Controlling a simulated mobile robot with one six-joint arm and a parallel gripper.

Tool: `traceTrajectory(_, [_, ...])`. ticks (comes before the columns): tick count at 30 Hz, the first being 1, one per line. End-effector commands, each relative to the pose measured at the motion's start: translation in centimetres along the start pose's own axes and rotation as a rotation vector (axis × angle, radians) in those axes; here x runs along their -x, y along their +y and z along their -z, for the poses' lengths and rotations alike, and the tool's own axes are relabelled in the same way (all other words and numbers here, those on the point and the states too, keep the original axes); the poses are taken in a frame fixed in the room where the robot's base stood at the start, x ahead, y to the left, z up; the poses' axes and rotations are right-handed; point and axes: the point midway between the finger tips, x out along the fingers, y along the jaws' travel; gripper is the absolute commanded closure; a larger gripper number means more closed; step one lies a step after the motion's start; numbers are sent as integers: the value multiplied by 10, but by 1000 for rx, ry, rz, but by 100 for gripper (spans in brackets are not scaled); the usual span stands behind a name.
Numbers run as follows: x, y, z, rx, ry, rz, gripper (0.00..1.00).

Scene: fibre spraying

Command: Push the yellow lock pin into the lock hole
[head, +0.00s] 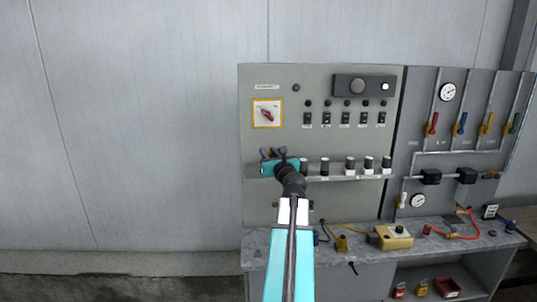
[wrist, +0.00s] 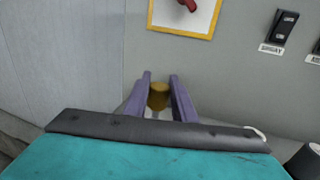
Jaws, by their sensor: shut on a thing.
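My gripper (wrist: 160,80) shows in the wrist view with its two purple fingers shut on a yellow cylinder, the yellow lock pin (wrist: 158,96). The pin is close to the grey panel face; I cannot tell whether it touches it. In the head view my gripper (head: 272,152) is at the panel's left part, below the yellow-framed switch with a red handle (head: 267,113). The pin is not clearly visible there. I cannot make out the lock hole in either view.
The grey control panel (head: 315,90) carries several black switches and a row of knobs to the right of my gripper. Below is a grey worktop (head: 345,262) with a yellow box (head: 393,238) and cables. Plain wall panels (head: 150,120) fill the left side.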

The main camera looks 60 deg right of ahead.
Motion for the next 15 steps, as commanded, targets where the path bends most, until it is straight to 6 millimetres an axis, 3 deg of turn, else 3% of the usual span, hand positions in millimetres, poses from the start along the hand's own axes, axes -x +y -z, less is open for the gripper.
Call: traceTrajectory(15, [0,0,9,0,0,0,99])
